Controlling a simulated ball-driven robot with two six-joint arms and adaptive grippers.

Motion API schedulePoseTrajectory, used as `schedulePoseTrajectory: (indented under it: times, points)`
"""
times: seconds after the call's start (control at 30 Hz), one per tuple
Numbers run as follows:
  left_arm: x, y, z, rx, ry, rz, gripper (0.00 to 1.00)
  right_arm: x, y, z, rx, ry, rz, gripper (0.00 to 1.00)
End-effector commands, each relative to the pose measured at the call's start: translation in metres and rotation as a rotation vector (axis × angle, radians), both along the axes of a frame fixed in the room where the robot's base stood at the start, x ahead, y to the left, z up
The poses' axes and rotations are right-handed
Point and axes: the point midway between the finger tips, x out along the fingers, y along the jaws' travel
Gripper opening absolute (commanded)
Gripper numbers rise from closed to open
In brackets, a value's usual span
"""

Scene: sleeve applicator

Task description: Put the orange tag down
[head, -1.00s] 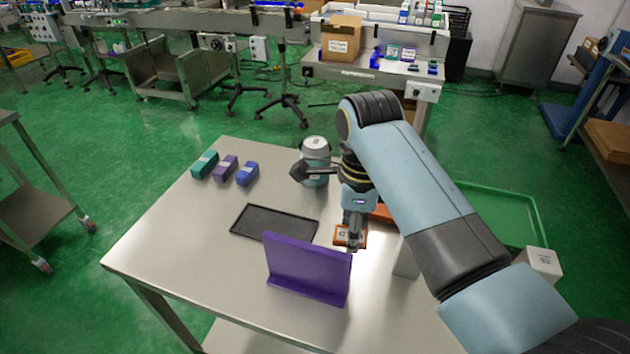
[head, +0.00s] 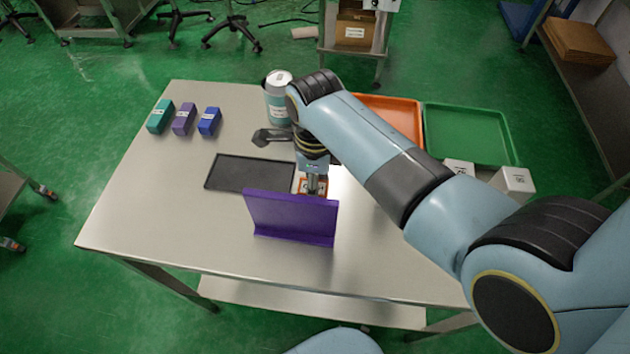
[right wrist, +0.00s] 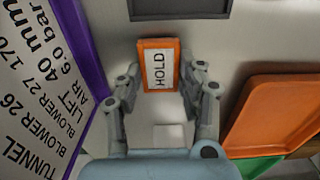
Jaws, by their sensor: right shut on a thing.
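The orange tag (head: 304,187) has a white label. In the right wrist view the tag (right wrist: 142,66) reads HOLD. My right gripper (head: 313,190) is shut on the tag, with one finger at each side of it in the right wrist view (right wrist: 162,85). It points down just behind the purple stand (head: 292,218), beside the right edge of the flat black tray (head: 222,187). The stand's top partly hides the gripper and tag. I cannot tell whether the tag touches the table. My left gripper is out of view.
The stand (right wrist: 82,40) carries a printed white face. A teal-labelled can (head: 278,105) stands behind the gripper. Teal, purple and blue boxes (head: 184,119) stand at the back left. An orange tray (head: 395,105) and a green tray (head: 470,135) lie right. The table's left front is clear.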

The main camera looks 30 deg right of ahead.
Motion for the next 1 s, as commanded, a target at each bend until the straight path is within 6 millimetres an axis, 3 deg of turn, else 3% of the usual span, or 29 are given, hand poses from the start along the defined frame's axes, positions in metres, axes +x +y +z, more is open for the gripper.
schedulePoseTrajectory:
  times: [0.4,0.43,0.6,0.87,1.0]
  points:
    - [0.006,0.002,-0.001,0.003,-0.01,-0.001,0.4,0.0,0.0,-0.008,0.001,-0.001,0.0,0.11]
    - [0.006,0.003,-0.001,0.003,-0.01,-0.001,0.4,0.0,0.0,-0.008,0.001,-0.001,0.0,0.4]
    - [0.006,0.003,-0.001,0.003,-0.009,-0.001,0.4,0.0,0.0,-0.007,0.001,-0.001,0.0,0.61]
    - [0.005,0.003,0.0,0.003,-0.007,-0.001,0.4,0.0,0.0,-0.006,0.001,-0.001,0.0,0.61]
    - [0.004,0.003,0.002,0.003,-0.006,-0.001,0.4,0.001,0.0,0.006,0.001,-0.003,0.0,0.61]
